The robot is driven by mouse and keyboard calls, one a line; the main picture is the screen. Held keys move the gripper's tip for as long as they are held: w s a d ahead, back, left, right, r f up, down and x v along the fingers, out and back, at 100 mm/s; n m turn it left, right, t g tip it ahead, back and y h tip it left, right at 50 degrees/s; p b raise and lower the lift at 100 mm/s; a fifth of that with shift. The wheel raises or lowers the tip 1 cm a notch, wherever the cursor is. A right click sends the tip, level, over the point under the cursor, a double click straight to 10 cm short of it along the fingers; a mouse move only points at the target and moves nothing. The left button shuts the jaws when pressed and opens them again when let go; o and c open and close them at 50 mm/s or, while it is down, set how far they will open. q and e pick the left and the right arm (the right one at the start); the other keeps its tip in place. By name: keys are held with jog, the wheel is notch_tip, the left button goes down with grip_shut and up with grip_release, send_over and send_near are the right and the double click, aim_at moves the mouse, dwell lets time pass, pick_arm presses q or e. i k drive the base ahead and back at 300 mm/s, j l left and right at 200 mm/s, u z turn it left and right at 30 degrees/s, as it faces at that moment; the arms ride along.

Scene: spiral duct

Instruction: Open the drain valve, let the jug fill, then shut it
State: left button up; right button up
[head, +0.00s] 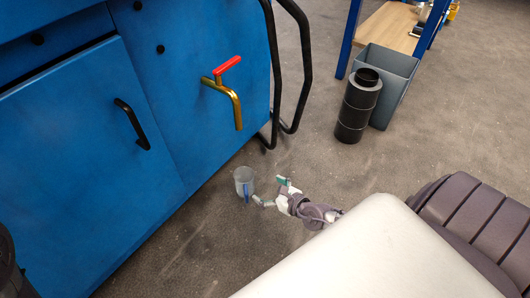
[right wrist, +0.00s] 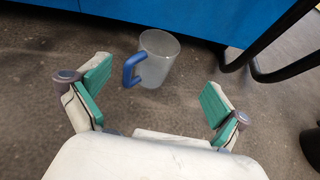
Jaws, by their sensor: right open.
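The drain valve (head: 222,80) sticks out of the blue cabinet front. It has a brass spout bent downward and a red lever on top. The clear jug (head: 244,180) with a blue handle stands upright on the floor, near the cabinet and roughly below the spout. My right gripper (head: 275,192) is open and empty, a little to the right of the jug. In the right wrist view the jug (right wrist: 157,58) stands ahead, beyond the open fingers (right wrist: 155,90), with its blue handle toward the left. I cannot tell whether the jug holds liquid. My left gripper is out of view.
The blue cabinet (head: 150,130) has a black door handle (head: 131,123). Black bent tubes (head: 302,70) stand at its right end. A black ribbed cylinder (head: 358,106) and a grey bin (head: 388,85) stand at the upper right. The floor around the jug is clear.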

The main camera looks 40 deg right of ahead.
aim_at(217, 72)
jog(key=k, duration=1)
